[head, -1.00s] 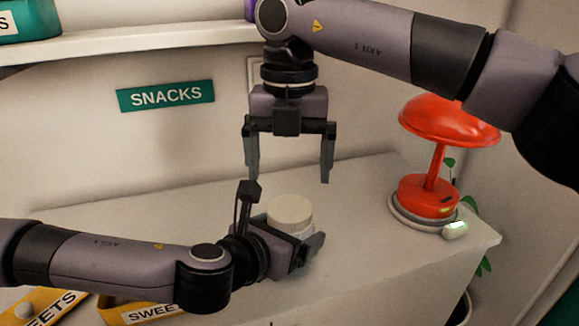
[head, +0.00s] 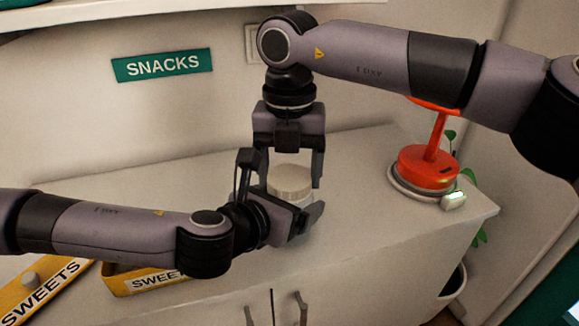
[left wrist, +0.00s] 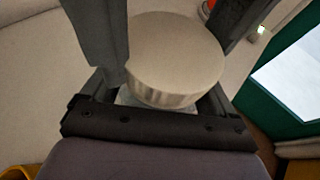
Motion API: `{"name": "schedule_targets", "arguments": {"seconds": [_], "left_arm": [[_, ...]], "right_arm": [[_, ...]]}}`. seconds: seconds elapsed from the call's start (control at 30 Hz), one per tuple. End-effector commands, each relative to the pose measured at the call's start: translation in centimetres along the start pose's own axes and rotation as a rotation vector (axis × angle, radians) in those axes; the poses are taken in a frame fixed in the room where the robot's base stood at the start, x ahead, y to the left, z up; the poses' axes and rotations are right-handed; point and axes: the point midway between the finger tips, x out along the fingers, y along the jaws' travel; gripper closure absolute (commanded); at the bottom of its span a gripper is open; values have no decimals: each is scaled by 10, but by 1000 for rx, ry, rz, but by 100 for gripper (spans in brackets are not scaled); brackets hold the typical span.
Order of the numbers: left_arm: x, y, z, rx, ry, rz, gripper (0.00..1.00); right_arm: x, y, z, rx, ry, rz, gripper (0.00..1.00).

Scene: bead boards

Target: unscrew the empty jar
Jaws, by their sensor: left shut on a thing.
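The jar has a round cream lid with a ribbed edge (head: 291,180); the lid also shows large in the left wrist view (left wrist: 175,55). Only a sliver of the clear jar body (left wrist: 130,97) shows below the lid; whether it is empty is hidden. My left gripper (head: 283,206) is shut on the jar below the lid, on the white cabinet top. My right gripper (head: 289,172) points straight down from above, its fingers apart on either side of the lid. I cannot tell whether they touch it.
A red lamp (head: 428,167) stands on the right of the white cabinet top (head: 375,225), with a small lit device (head: 454,200) at its base. Yellow trays marked SWEETS (head: 150,281) lie at the lower left. A green SNACKS sign (head: 162,65) is on the wall.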

Motion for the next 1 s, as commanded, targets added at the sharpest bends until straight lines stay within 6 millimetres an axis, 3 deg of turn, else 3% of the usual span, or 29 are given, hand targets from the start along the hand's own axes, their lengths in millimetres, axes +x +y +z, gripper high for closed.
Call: {"name": "schedule_targets", "arguments": {"seconds": [0.1, 0.13, 0.2, 0.57, 1.0], "left_arm": [[0, 0, 1, 0, -2, 0, 97], [0, 0, 1, 0, -2, 0, 97], [0, 0, 1, 0, -2, 0, 97], [0, 0, 1, 0, -2, 0, 97], [0, 0, 1, 0, -2, 0, 97]], "right_arm": [[0, 0, 0, 0, 0, 0, 63], [0, 0, 0, 0, 0, 0, 23], [0, 0, 0, 0, -1, 0, 1], [-5, 0, 0, 0, -2, 1, 1], [-51, 0, 0, 0, -2, 0, 4]]}}
